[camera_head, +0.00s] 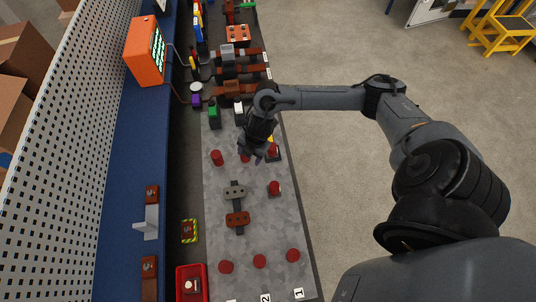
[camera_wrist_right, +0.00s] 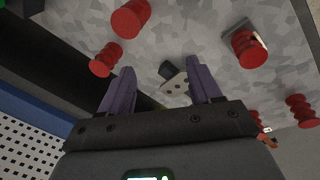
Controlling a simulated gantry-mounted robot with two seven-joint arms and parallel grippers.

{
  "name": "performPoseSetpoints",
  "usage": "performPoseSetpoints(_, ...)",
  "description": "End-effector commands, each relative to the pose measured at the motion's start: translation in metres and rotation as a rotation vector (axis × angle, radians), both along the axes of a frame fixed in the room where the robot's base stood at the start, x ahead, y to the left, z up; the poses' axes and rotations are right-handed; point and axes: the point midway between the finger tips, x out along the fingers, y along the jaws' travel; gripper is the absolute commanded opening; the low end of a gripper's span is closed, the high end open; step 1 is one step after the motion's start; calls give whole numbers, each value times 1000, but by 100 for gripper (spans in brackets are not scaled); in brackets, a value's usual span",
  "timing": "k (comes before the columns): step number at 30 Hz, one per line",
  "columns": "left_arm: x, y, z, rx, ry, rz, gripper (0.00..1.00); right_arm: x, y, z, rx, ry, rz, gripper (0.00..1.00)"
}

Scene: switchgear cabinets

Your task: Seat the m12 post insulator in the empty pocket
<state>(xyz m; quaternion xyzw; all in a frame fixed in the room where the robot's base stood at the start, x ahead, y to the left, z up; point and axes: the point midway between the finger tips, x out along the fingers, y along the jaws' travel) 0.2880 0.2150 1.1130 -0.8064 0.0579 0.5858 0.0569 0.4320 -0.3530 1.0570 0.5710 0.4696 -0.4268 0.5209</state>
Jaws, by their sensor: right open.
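Several red post insulators stand on the grey speckled panel; I cannot tell which is the m12 one. One insulator (camera_head: 217,157) is left of my right gripper (camera_head: 259,156), and another (camera_head: 274,188) stands on a small square base below it. The based one also shows in the right wrist view (camera_wrist_right: 248,48). More are at the near end, one at its middle (camera_head: 260,261). My right gripper (camera_wrist_right: 162,66) is open, its purple fingers apart with nothing held between them. A grey plate with holes (camera_wrist_right: 174,84) shows beyond the fingers. I cannot make out an empty pocket. My left gripper is not in view.
The grey holed plate (camera_head: 236,190) and a brown block (camera_head: 237,220) lie mid-panel. Copper-coloured bars (camera_head: 238,88) and components crowd the far end. A red bin (camera_head: 191,284) and a blue bench (camera_head: 126,180) are to the left. Open floor (camera_head: 335,180) lies right.

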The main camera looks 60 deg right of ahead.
Motion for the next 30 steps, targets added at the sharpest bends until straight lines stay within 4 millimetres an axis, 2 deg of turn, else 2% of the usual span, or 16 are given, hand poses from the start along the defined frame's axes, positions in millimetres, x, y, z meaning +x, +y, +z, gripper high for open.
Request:
performPoseSetpoints(1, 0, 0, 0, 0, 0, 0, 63, -1, 48, -10, 58, -56, 12, 63)
performPoseSetpoints(3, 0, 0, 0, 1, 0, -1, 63, 1, 108, -11, 133, -161, -25, 63)
performPoseSetpoints(4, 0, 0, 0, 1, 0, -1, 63, 0, 130, -7, 165, -202, -59, 63)
performPoseSetpoints(6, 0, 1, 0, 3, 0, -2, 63, -3, 171, 7, 237, -281, -176, 63)
performPoseSetpoints(9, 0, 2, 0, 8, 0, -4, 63, -16, 196, 30, 306, -330, -412, 63)
performPoseSetpoints(11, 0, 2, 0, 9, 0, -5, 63, -28, 195, 41, 328, -323, -573, 63)
performPoseSetpoints(13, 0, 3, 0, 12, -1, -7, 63, -46, 185, 49, 337, -289, -759, 63)
performPoseSetpoints(19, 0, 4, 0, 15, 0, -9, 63, -108, 150, 55, 314, -127, -1170, 63)
performPoseSetpoints(21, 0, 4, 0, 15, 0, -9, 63, -124, 142, 56, 303, -80, -1256, 63)
performPoseSetpoints(24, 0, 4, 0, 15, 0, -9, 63, -139, 135, 56, 294, -38, -1329, 63)
performPoseSetpoints(30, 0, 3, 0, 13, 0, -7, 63, -145, 133, 56, 287, -17, -1359, 63)
